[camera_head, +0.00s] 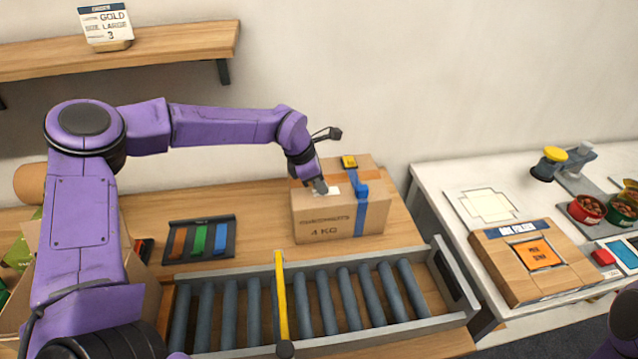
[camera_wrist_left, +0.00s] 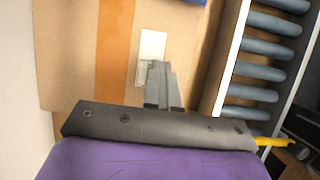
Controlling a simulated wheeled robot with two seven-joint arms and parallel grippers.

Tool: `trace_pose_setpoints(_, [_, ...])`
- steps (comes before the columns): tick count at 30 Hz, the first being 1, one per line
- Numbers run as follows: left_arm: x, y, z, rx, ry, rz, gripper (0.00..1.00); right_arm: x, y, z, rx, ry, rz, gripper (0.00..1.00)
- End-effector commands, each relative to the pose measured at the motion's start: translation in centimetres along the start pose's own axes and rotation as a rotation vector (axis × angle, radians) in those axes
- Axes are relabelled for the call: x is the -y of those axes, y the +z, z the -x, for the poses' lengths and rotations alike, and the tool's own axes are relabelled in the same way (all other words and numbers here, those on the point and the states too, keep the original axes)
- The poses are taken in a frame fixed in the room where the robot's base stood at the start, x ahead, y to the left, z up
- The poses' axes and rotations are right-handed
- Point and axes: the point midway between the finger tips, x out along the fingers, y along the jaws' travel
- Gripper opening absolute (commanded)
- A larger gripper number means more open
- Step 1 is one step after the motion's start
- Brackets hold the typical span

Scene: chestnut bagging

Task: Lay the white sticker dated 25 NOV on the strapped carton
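The strapped carton (camera_head: 310,226) stands behind the roller conveyor, its printed front reading 4 KG. A blue strap (camera_head: 361,212) runs over its top and down its front. My left gripper (camera_head: 320,186) points down at the left part of the carton's top. Its fingers look shut together at the white sticker (camera_head: 333,190). In the left wrist view the sticker (camera_wrist_left: 152,45) extends beyond the fingertips, over bare cardboard beside an orange-brown band. Its date is not legible, and I cannot tell whether it touches the carton. My right gripper is not in view.
The roller conveyor (camera_head: 252,303) with a yellow bar (camera_head: 281,296) lies in front of the carton. A rack with coloured strips (camera_head: 199,240) stands left. A white side table (camera_head: 437,177) holds a wooden device (camera_head: 500,262).

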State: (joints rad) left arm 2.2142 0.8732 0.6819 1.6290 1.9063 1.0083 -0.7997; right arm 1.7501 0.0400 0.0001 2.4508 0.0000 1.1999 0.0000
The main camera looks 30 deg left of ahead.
Motion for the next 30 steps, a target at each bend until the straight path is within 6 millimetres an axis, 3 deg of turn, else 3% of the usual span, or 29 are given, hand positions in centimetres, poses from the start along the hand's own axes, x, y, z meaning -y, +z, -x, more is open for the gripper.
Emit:
trace_pose_setpoints(27, [0.75, -0.91, 0.79, 0.001, 0.003, 0.002, 0.0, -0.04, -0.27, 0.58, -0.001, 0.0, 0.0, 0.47])
trace_pose_setpoints(30, [0.75, -0.9, 0.79, 0.001, 0.003, 0.003, 0.27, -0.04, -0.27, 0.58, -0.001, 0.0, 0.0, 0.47])
